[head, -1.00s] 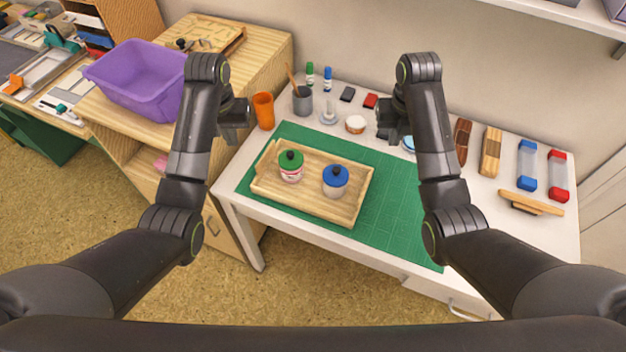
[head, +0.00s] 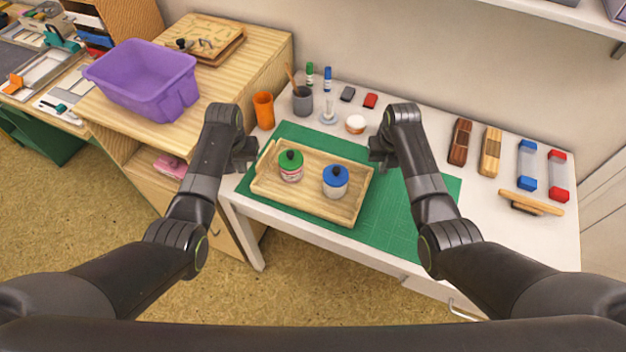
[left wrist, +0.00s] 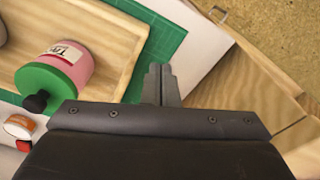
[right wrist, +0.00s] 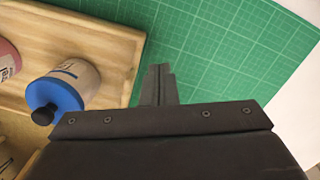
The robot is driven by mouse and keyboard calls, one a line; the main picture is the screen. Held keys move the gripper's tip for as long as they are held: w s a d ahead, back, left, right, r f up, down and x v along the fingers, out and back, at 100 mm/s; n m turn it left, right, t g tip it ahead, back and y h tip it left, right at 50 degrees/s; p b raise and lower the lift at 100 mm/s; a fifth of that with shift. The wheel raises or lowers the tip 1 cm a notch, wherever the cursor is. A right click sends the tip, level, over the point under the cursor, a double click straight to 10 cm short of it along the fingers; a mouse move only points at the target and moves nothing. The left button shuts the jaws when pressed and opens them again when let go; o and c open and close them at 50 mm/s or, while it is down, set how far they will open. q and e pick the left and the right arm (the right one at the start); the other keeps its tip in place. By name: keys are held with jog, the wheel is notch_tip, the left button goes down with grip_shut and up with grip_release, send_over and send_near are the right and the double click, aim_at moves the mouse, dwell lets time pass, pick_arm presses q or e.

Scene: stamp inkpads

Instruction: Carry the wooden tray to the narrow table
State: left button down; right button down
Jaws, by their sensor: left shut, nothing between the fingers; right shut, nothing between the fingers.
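The wooden tray (head: 312,208) lies on the green cutting mat (head: 410,225) on the white table. On it stand a green-lidded bottle (head: 290,168) and a blue-lidded bottle (head: 335,183), both upright. My left gripper (head: 248,155) is shut and empty, above and just left of the tray's left end. In the left wrist view its fingers (left wrist: 160,85) show beside the tray rim (left wrist: 138,55), apart from it. My right gripper (head: 380,152) is shut and empty, near the tray's right end. In the right wrist view its fingers (right wrist: 157,85) show over the mat beside the tray.
An orange cup (head: 263,110), a grey pen pot (head: 302,100), markers and a round jar (head: 355,124) stand along the back. A wooden cabinet at the left bears a purple bin (head: 145,85) and a wooden board (head: 208,40).

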pick_arm(q)
jog(key=shift+f, duration=0.6)
pick_arm(e)
jog(key=shift+f, duration=0.6)
pick_arm(q)
jog(key=shift+d, duration=0.75)
pick_arm(e)
jog(key=shift+a, duration=0.75)
